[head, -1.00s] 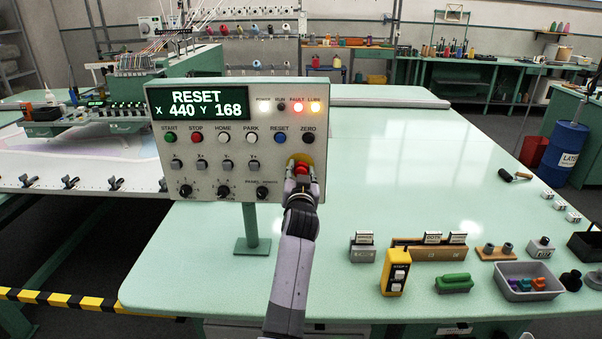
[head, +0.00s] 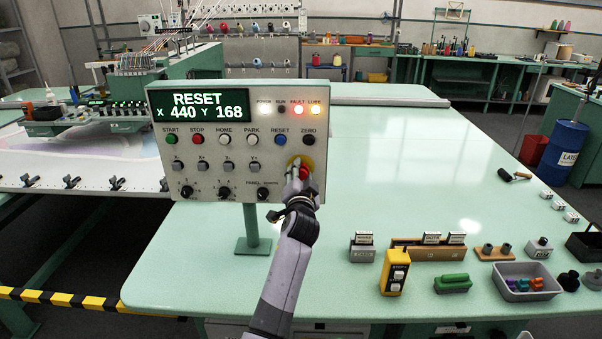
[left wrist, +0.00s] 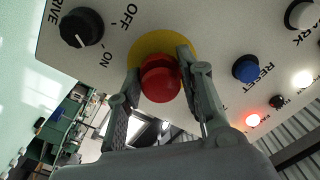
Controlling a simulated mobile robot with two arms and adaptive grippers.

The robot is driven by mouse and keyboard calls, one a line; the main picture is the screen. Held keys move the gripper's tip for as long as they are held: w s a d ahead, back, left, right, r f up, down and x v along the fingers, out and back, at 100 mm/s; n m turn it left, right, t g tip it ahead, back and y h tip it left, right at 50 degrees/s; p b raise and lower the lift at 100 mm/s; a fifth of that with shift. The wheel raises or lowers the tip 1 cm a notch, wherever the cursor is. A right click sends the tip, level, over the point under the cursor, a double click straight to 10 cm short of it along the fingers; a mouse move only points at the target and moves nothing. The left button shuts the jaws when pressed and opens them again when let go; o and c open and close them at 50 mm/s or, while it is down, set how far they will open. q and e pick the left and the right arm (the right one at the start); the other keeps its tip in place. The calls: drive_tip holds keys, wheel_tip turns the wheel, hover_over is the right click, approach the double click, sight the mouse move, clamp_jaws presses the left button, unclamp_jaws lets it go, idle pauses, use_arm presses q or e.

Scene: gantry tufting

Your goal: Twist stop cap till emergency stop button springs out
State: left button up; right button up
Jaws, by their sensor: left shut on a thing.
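The control panel (head: 215,188) stands on a green post. Its screen (head: 198,105) reads RESET, X 440 Y 168. The red emergency stop cap (left wrist: 160,78) sits on a yellow disc (left wrist: 150,43) at the panel's right side; it also shows in the head view (head: 304,172). My left gripper (left wrist: 160,68) has a finger on each side of the cap and is shut on it. In the head view my left gripper (head: 298,173) partly covers the cap. Whether the button is in or out is hard to tell. My right gripper is not in view.
Black knobs (head: 263,193) and colored push buttons (head: 280,140) lie close around the cap. The FAULT lamp (head: 297,106) glows red. On the green table, a yellow pendant (head: 394,273), a grey tray (head: 526,285) and small parts stand at the right. The table's middle is clear.

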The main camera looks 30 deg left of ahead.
use_arm(q)
drive_tip(key=shift+m, duration=0.9)
drive_tip(key=shift+d, duration=0.1)
drive_tip(key=o, duration=1.2)
drive_tip(key=shift+c, duration=0.2)
drive_tip(key=v, duration=1.2)
drive_tip(key=shift+s, duration=0.1)
